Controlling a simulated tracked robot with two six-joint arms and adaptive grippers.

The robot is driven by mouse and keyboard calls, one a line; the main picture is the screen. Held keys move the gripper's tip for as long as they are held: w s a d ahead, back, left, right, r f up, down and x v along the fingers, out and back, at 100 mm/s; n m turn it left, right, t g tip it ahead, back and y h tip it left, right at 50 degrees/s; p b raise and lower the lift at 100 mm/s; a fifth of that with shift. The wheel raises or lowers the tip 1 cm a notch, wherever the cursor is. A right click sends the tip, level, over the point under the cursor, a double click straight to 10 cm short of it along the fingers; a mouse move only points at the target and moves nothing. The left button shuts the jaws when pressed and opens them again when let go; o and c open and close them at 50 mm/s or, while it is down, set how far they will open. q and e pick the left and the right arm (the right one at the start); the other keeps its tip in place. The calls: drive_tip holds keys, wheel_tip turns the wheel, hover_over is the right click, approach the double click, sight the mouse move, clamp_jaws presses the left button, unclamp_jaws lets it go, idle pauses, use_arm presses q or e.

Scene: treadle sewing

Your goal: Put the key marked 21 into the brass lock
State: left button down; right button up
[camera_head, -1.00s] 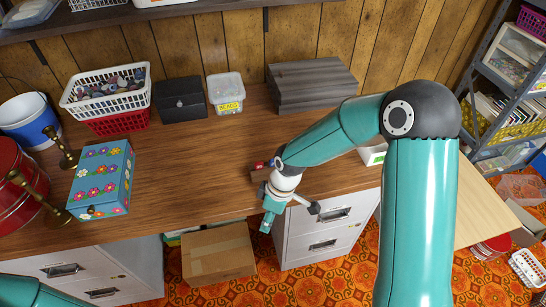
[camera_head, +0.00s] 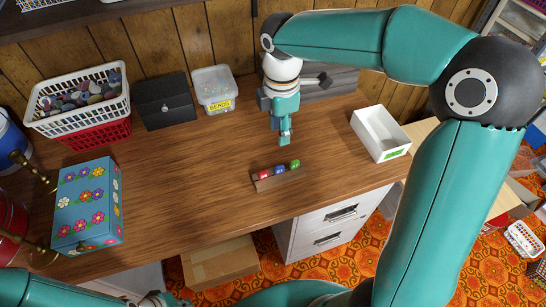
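A small brown rack (camera_head: 276,178) on the desk holds a red tag (camera_head: 265,174), a blue tag (camera_head: 280,170) and a green tag (camera_head: 295,164). Their markings are too small to read, so I cannot tell which is 21. My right gripper (camera_head: 284,140) points down above the desk, behind the rack and apart from it. Its fingers are too close together in this view to tell whether they are open or shut. My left wrist shows only in part at the bottom edge. No brass lock can be made out clearly. A flowered blue box (camera_head: 88,200) stands at the left.
A black box (camera_head: 165,100), a bead tub (camera_head: 213,88) and a white basket (camera_head: 80,105) line the back. A white open tray (camera_head: 380,133) sits at the right. Brass candlesticks (camera_head: 35,172) stand beside the flowered box. The desk middle is clear.

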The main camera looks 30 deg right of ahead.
hover_over(278, 167)
wheel_tip(278, 167, down, 11)
drive_tip(key=shift+s, duration=0.1)
drive_tip(key=shift+f, duration=2.75)
clamp_jaws()
